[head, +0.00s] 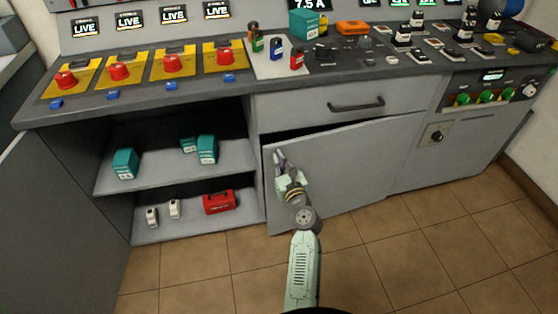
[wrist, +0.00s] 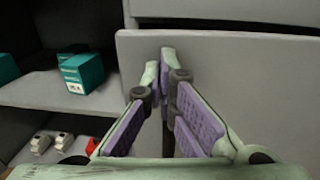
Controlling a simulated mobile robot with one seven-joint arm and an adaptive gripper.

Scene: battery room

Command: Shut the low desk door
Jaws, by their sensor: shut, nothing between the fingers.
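The low desk door (head: 345,165) is a plain grey panel below the drawer at the middle of the desk. It stands slightly ajar: a dark gap shows along its top, widest toward its left edge. My gripper (head: 279,156) is in front of the door's outer face, near its upper left corner. In the wrist view the door (wrist: 255,85) fills the right side, and my gripper (wrist: 167,52) has its fingertips together, empty, by the door's left part. I cannot tell whether the tips touch the panel.
Left of the door are open shelves (head: 185,170) with teal boxes (head: 125,163) and a red toolbox (head: 219,202). A closed drawer (head: 350,102) with a dark handle is above the door. The tiled floor (head: 390,230) in front is clear.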

